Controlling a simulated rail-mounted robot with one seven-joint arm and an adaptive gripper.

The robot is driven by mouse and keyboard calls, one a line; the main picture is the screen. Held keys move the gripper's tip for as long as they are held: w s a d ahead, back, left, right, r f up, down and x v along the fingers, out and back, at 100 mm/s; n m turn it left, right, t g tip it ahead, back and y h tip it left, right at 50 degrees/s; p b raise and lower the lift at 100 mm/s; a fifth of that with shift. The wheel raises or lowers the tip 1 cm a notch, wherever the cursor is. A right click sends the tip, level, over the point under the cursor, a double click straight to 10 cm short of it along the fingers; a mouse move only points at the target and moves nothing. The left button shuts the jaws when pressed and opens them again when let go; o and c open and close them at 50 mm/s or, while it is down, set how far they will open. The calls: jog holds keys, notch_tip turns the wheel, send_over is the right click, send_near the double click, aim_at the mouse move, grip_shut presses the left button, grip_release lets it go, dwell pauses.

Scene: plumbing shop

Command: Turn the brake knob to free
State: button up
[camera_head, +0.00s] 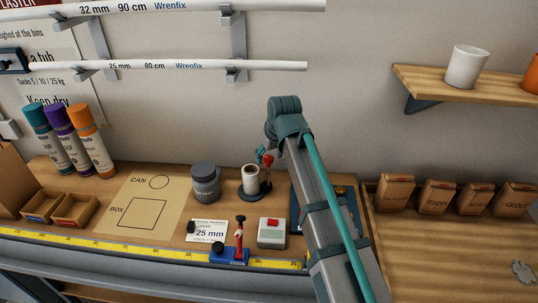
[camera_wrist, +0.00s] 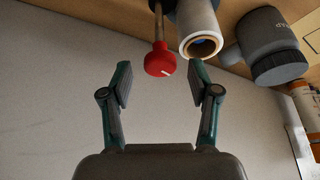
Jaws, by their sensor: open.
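The red knob (camera_wrist: 160,63) with a short white mark sits on the end of a thin rod in the wrist view. In the head view the red knob (camera_head: 267,160) shows small beside the white roll (camera_head: 250,178) on its dark stand. My gripper (camera_wrist: 159,78) is open and empty, one finger on each side of the knob's line, with the knob at about the fingertips. No contact shows. In the head view my gripper (camera_head: 263,153) is partly hidden by my arm. The white roll also shows in the wrist view (camera_wrist: 199,25), close beside the knob. Mark labels cannot be read.
A grey can (camera_head: 205,181) stands left of the roll and also shows in the wrist view (camera_wrist: 270,48). A CAN/BOX mat (camera_head: 118,222) lies empty to the left. White pipes (camera_head: 170,66) hang above.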

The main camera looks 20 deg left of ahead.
jog(key=shift+w+a+f, duration=0.15)
jog(key=shift+f, duration=0.35)
jog(key=c, duration=1.1)
jog(key=shift+c, duration=0.2)
